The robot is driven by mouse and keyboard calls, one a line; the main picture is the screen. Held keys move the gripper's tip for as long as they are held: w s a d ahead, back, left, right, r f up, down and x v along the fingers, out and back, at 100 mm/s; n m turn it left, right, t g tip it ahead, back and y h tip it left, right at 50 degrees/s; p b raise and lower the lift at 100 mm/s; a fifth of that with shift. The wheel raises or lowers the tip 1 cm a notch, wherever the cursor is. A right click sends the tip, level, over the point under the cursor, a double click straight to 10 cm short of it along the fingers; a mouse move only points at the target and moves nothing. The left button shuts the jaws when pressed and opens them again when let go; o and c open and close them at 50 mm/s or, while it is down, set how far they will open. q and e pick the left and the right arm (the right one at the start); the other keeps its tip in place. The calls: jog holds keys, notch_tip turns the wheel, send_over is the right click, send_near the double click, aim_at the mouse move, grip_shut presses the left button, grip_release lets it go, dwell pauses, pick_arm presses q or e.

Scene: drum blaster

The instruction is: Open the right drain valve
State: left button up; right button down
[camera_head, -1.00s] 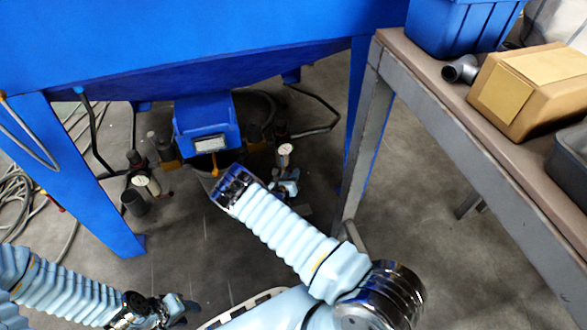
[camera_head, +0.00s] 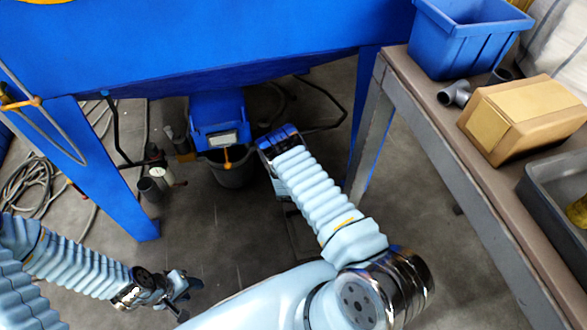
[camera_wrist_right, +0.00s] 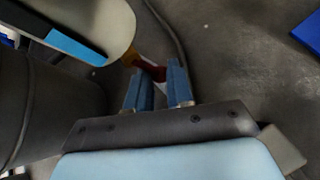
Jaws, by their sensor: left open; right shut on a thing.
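In the right wrist view, my right gripper (camera_wrist_right: 157,88) has its two blue fingers close together around a small red handle-like piece (camera_wrist_right: 152,70). This piece appears to be the drain valve handle, but it is dark and partly hidden by the fingers. A large pale rounded body (camera_wrist_right: 85,25) with a blue stripe is just beyond, at upper left. In the head view, my right arm hides the right gauge and valve, and the right fingertips do not show. My left gripper (camera_head: 180,287) is open and empty at lower left, above the floor.
The blue cabinet (camera_head: 200,40) overhangs the work area. A blue box (camera_head: 218,118) and dark bucket (camera_head: 232,170) are left of my right arm. A workbench (camera_head: 440,125) is at right.

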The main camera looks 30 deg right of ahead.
jog(key=shift+w+d+r, duration=0.15)
jog(key=shift+d, duration=0.05)
dwell(0.3)
jog(key=c, duration=1.2)
grip_release()
jog(key=shift+o, duration=0.9)
jog(key=shift+a, duration=0.1)
jog(key=p+v, duration=0.2)
jog(key=v, duration=1.1)
jog(key=shift+s, duration=0.45)
jog(key=shift+a+r, duration=0.1)
